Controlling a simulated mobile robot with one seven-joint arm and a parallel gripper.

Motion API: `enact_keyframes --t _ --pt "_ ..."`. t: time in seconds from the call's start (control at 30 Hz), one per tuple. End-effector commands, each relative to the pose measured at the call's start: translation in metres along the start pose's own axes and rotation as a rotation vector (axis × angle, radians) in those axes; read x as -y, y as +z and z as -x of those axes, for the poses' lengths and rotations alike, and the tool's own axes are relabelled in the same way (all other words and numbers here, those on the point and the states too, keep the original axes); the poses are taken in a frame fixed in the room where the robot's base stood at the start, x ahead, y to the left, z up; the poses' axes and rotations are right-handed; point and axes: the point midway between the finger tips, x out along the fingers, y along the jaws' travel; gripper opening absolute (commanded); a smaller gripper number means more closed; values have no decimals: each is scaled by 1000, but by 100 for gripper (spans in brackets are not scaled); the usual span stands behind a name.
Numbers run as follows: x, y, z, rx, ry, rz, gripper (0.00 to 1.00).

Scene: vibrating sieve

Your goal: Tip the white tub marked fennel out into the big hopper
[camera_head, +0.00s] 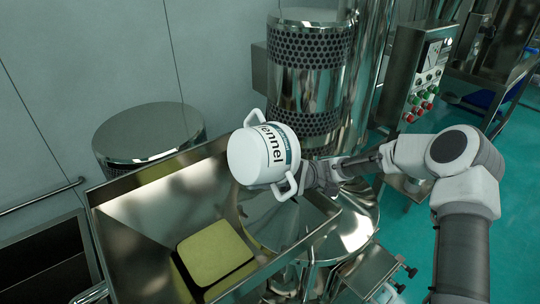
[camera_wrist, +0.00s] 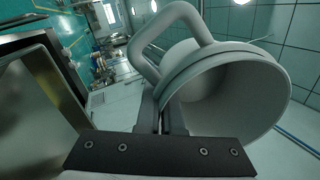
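The white tub (camera_head: 250,158) with a "fennel" label and two handles is held up over the big metal hopper (camera_head: 150,215), tilted well over on its side.
A perforated metal cylinder (camera_head: 310,50) stands behind the hopper. A control panel (camera_head: 425,70) with coloured buttons is to the right. A round metal drum (camera_head: 148,133) stands at the back left. A dark, open-topped box (camera_head: 40,262) is at the lower left.

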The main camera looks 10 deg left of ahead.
Motion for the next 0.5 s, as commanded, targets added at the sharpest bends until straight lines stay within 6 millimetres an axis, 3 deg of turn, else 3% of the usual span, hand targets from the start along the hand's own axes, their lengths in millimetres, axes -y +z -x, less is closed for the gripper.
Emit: enact_keyframes --t 0.17,0.5 --pt "2 0 -1 -11 46 3 0" --pt "4 1 -2 -122 470 13 0"
